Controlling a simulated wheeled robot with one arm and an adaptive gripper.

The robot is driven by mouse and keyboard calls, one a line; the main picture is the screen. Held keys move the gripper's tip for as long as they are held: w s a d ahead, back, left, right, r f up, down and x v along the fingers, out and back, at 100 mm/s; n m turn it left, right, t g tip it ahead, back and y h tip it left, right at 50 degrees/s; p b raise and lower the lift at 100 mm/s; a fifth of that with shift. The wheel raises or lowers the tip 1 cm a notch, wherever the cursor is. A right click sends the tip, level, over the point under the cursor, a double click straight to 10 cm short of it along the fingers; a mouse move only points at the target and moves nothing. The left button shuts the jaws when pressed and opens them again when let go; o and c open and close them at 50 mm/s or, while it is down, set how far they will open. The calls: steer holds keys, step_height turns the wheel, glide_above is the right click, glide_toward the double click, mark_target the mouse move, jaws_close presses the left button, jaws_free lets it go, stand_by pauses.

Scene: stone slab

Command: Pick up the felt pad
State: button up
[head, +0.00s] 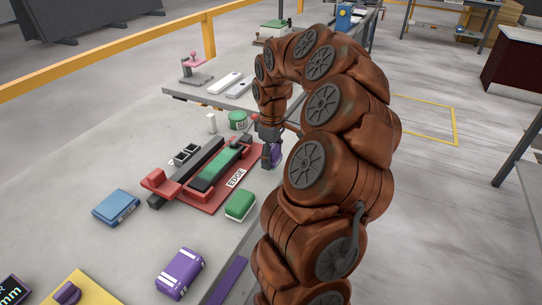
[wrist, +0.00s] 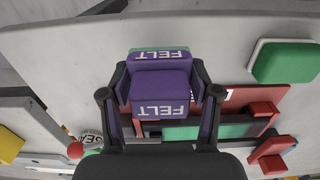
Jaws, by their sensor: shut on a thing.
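The felt pad (wrist: 161,88) is a purple block with white FELT lettering. In the wrist view it sits between the two fingers of my gripper (wrist: 160,84), which is shut on its sides. A thin green strip shows along its far edge. In the head view the purple pad (head: 276,155) shows partly at my gripper (head: 270,140), beside the right end of the red fixture and near the slab's right edge. My arm hides part of that area. I cannot tell how far the pad is above the slab.
A red fixture marked EDGE (head: 236,178) holds a long green bar. Around it are a green block (head: 240,205), a blue block (head: 116,207), a green tin (head: 238,120) and another purple block (head: 180,272). Bare slab lies between them.

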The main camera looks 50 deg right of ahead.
steer(key=s+a+r+b, duration=0.1)
steer(key=s+a+b, duration=0.2)
steer(key=s+a, duration=0.5)
steer(key=s, duration=0.3)
steer(key=shift+s+a+r, duration=0.15)
steer(key=shift+a, duration=0.1)
steer(key=o, duration=0.8)
steer(key=c, duration=0.5)
